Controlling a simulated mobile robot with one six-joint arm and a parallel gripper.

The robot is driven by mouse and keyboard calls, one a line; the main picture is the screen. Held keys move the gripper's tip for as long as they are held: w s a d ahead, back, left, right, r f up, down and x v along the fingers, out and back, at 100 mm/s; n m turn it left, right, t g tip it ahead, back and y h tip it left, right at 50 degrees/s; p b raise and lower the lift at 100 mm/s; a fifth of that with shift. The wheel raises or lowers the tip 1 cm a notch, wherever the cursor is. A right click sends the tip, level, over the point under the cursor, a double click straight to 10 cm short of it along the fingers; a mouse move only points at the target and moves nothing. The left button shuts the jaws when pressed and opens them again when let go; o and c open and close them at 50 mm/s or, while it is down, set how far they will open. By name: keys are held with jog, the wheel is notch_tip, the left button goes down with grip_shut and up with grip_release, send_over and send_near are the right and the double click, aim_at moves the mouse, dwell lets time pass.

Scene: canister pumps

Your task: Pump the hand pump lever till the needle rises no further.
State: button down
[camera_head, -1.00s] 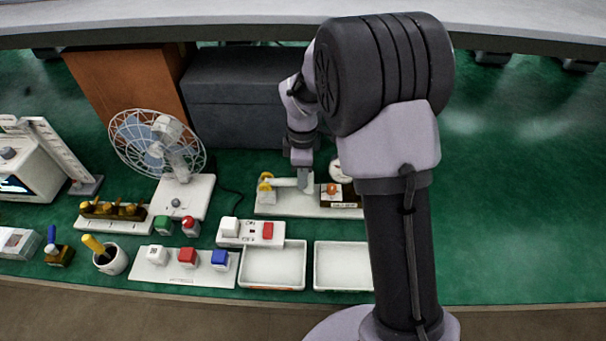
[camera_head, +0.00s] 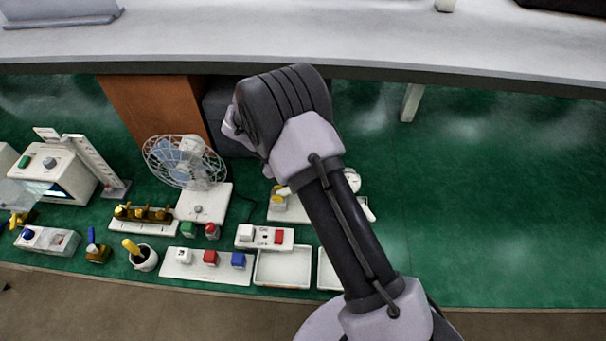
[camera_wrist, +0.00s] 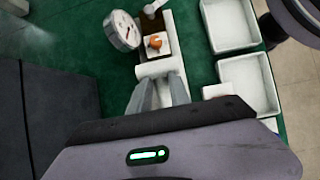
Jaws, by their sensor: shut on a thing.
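The hand pump stands on a pale base (camera_head: 290,214), partly hidden behind my arm in the head view. A yellow part (camera_head: 278,196) shows at its left end. In the wrist view, my gripper (camera_wrist: 158,84) is shut on the white pump lever (camera_wrist: 159,68), a pale bar lying across the fingertips. The round white gauge (camera_wrist: 122,30) is left of and beyond the fingers; its needle is too small to read surely. An orange knob (camera_wrist: 154,41) sits on a white plate beyond the lever. My fingers are hidden in the head view.
A fan (camera_head: 186,165), a switch box (camera_head: 265,237), a button panel (camera_head: 205,266) and a tray (camera_head: 281,267) stand left of my arm. A grey counter (camera_head: 400,45) runs along the back. The green surface on the right is clear.

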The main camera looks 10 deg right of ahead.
jog(key=shift+a+r+h, duration=0.15)
jog(key=shift+a+h, duration=0.05)
jog(key=shift+h, duration=0.1)
jog(key=c, duration=1.2)
grip_release()
jog(key=p+v, duration=0.5)
jog(key=v, duration=1.2)
jog(key=shift+w, duration=0.15)
jog(key=shift+a+r, duration=0.1)
jog(key=shift+r, duration=0.1)
